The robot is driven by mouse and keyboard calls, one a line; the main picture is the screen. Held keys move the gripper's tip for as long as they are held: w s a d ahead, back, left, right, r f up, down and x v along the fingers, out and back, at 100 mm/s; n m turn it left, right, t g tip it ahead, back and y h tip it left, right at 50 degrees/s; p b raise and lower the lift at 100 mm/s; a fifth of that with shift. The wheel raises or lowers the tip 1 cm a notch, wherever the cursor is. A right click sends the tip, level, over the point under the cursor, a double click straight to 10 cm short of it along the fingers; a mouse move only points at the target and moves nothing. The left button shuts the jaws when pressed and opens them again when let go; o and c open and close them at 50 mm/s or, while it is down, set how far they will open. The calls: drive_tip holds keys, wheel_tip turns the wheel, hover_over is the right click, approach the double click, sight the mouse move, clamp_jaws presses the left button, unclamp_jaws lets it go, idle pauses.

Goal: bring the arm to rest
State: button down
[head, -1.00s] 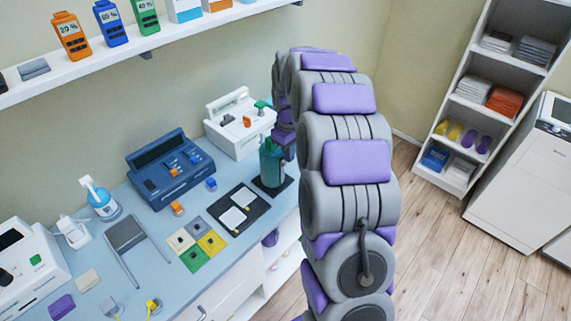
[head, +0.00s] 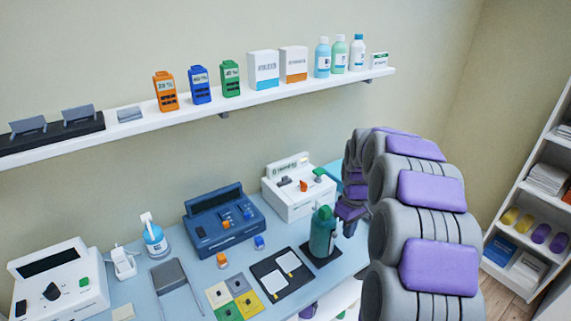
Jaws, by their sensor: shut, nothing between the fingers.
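My arm, grey with purple pads, arches up from the lower right of the head view and bends down on its far side. My gripper (head: 349,228) shows as a small dark end below the purple pads, just right of the green bottle (head: 322,232). It is shut and holds nothing. The near arm links hide part of the counter behind them. I cannot tell whether the gripper touches the bottle or only stands beside it.
The blue counter (head: 188,306) holds a blue device (head: 224,222), white devices, a spray bottle (head: 154,238), coloured squares and a black mat (head: 268,285). A white wall shelf (head: 190,115) carries bottles and boxes. A shelving unit (head: 522,215) stands at the right.

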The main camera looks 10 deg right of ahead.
drive_tip(key=s+a+r+m+g, duration=0.1)
drive_tip(key=s+a+r, duration=0.3)
drive_tip(key=s+a, duration=0.6)
drive_tip(key=s+a+r+m, duration=0.1)
drive_tip(key=s+a+r, duration=0.4)
drive_tip(key=s, duration=0.8)
drive_tip(key=s+a+f+m, duration=0.2)
drive_tip(key=s+a, duration=0.1)
drive_tip(key=s, duration=0.9)
drive_tip(key=shift+s+f+g, duration=0.2)
drive_tip(key=shift+s+g, duration=0.15)
drive_tip(key=shift+g, duration=0.05)
drive_tip(key=shift+w, duration=0.1)
